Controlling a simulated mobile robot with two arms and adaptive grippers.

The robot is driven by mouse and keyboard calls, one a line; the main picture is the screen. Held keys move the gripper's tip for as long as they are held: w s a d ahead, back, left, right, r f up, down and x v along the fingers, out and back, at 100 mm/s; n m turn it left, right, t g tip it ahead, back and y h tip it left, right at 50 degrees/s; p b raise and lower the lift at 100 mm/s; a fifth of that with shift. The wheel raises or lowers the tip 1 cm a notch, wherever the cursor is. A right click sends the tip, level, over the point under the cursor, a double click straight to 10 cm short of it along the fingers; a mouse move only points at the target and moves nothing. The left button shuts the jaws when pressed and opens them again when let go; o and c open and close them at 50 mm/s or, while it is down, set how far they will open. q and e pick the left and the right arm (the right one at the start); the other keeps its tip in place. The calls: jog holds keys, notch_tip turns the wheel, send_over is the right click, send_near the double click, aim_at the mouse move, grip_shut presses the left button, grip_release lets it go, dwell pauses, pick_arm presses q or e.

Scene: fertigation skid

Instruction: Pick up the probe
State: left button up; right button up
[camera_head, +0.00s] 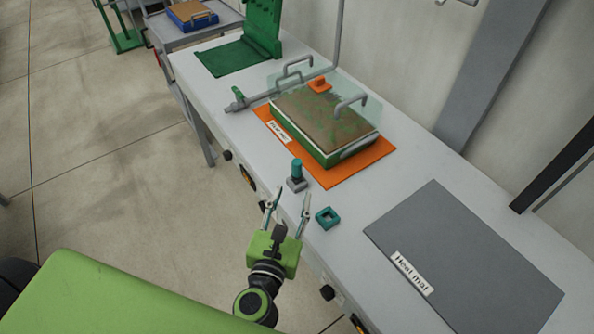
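A small teal upright post with a grey square base (297,177) stands near the front edge of the bench and looks like the probe, though no label confirms it. My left gripper (291,194) is open, with its two fingers apart and pointing at this piece from the front. The fingertips appear close to its grey base; I cannot tell whether they touch it. A teal square ring with an opening (319,219) lies just right of the fingers. My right gripper is not in view.
On the bench (362,203), a green tray of soil (326,125) sits on an orange mat (358,176) under a clear cover with grey handles. An orange block (320,86) is at its back. A grey heat mat (465,262) lies bare at right. A green stand (262,32) is behind.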

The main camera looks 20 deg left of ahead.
aim_at(296, 168)
pick_arm(q)
jog(key=shift+n+g+y, duration=0.4)
jog(key=shift+n, duration=0.3)
jog(key=x, duration=0.2)
jog(key=p+x, duration=0.1)
jog(key=x, duration=0.2)
jog(key=a+f+p+x, duration=0.1)
jog(key=x, duration=0.2)
jog(key=p+x, duration=0.1)
jog(key=x, duration=0.4)
jog(key=shift+w+a, duration=0.15)
jog(key=shift+w, duration=0.2)
jog(key=shift+s, duration=0.1)
grip_shut()
